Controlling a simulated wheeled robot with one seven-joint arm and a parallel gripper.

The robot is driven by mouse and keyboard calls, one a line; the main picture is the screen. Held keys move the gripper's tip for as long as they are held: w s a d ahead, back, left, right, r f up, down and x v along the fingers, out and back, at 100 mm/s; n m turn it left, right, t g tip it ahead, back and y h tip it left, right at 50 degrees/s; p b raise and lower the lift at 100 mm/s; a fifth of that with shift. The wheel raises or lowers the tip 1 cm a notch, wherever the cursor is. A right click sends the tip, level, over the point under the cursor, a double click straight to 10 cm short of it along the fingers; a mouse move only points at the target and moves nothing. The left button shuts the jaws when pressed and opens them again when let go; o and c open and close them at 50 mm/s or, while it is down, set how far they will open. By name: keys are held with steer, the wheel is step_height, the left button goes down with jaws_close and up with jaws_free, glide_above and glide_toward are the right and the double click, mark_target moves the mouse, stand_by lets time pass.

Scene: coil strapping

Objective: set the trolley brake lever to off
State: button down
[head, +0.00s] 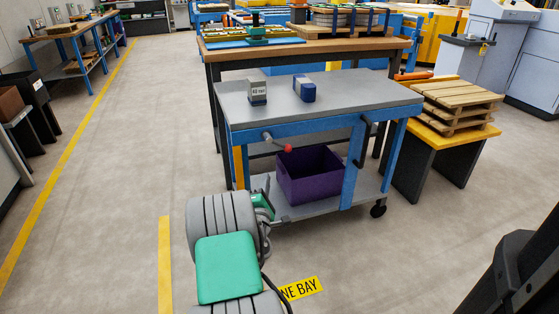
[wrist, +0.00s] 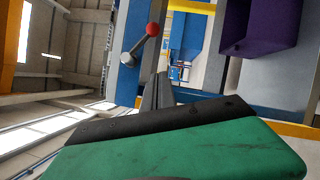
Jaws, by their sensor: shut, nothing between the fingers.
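The trolley (head: 345,92) has a grey top and a blue frame. Its brake lever (head: 277,142) is on the front rail near the left end, a grey arm sloping down to the right from its pivot to a red ball (head: 288,148). In the wrist view the lever (wrist: 139,44) and red ball (wrist: 152,29) show beyond my fingertips. My gripper (wrist: 160,76) is shut and empty, and looks apart from the lever. In the head view my arm is low in front of the trolley and hides most of the gripper. No off marking is readable.
A purple bin (head: 309,174) stands on the trolley's lower shelf. A block labelled 43 (head: 257,92) and a blue block (head: 304,89) sit on top. A black handle (head: 361,141) hangs at the front right. Pallets (head: 455,102) stand at right; floor is clear at left.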

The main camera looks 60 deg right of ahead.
mark_target(279, 144)
steer(key=d+r, duration=0.3)
steer(key=d, duration=0.8)
steer(key=shift+w, duration=0.25)
